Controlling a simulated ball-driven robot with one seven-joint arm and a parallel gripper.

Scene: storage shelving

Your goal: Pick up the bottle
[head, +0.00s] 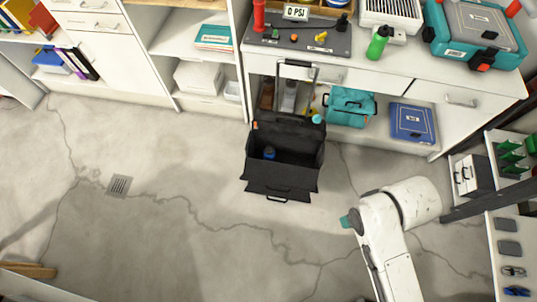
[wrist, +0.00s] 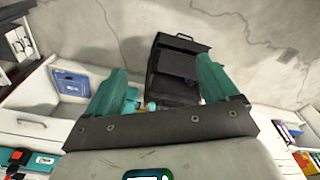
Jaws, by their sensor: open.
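A green bottle (head: 379,42) stands upright on the white counter at the upper right of the head view. A red bottle-like object (head: 258,15) stands at the counter's back left. A small blue object (head: 269,152), perhaps a bottle, lies inside the open black case (head: 283,186) on the floor. I cannot tell which one the task means. My gripper's teal fingers (wrist: 160,64) are spread with nothing between them in the wrist view. The case (wrist: 176,86) shows beyond them. In the head view my gripper (head: 346,221) is right of and nearer than the case.
A teal bag (head: 350,107) and a blue case (head: 412,122) sit on the low shelf under the counter. A teal toolbox (head: 472,32) stands on the counter. White shelving (head: 510,250) borders the right side. The cracked concrete floor (head: 190,240) is clear left of my arm.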

